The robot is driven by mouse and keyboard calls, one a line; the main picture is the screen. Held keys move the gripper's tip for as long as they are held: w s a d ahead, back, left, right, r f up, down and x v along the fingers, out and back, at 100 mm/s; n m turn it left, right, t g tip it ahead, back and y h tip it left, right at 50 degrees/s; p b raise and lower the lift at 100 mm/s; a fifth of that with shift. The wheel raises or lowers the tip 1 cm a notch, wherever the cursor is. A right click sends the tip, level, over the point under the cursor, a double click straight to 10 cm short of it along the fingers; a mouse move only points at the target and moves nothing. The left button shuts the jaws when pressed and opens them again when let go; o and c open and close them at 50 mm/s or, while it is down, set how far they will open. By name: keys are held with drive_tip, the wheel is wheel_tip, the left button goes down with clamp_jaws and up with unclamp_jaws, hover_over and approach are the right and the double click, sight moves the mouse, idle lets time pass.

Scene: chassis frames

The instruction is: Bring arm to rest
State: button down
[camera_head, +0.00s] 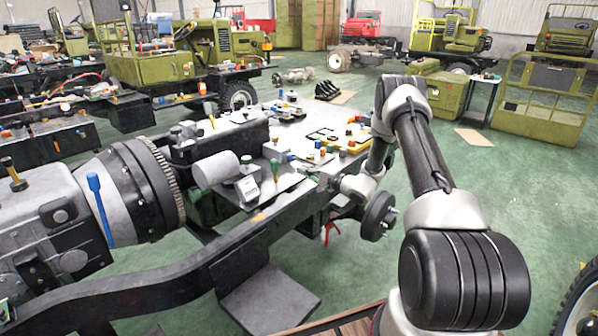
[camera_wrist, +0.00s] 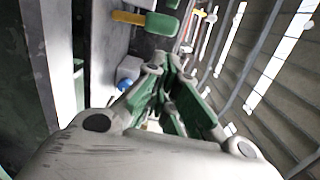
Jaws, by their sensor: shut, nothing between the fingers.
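My gripper (camera_wrist: 172,75) shows in the wrist view, its grey linkages and green inner pads converging to a narrow tip. It is shut and I see nothing between its fingers. In the head view my arm rises at the right, bends at a high elbow and runs down behind the upper link towards the chassis. The gripper's fingers cannot be made out there. A yellow-handled green tool (camera_wrist: 148,20) and a blue-and-white item (camera_wrist: 129,70) show beyond the gripper in the wrist view.
A chassis frame (camera_head: 150,278) with a large grey engine (camera_head: 50,215) fills the left. Green floor (camera_head: 450,165) is clear at the right.

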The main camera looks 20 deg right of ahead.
drive_tip(key=shift+s+d, duration=0.15)
idle(0.3)
drive_tip(key=s+a+f+m+g+y, duration=0.1)
drive_tip(key=s+a+f+g, duration=0.15)
drive_tip(key=s, duration=0.25)
drive_tip(key=s+a+f+g+y, duration=0.1)
drive_tip(key=s+a+f+g, duration=0.1)
drive_tip(key=s+f+g, duration=0.3)
drive_tip(key=s+a+r+n+g, duration=0.2)
drive_tip(key=s+r+g, duration=0.35)
drive_tip(key=s, duration=0.75)
drive_tip(key=s+d+r+n+h, duration=0.2)
drive_tip(key=s+r+n+h, duration=0.1)
drive_tip(key=s+r, duration=0.6)
drive_tip(key=s+d+r+n+t+h, duration=0.1)
drive_tip(key=s+d+r+n+h, duration=0.2)
drive_tip(key=s+r, duration=0.6)
drive_tip(key=s+d+r+n+t+h, duration=0.1)
drive_tip(key=s+d+r+n+h, duration=0.2)
drive_tip(key=s+r+h, duration=0.3)
drive_tip(key=shift+s+d+r+n, duration=0.25)
drive_tip(key=shift+s+r+n, duration=0.45)
drive_tip(key=shift+s+r, duration=2.15)
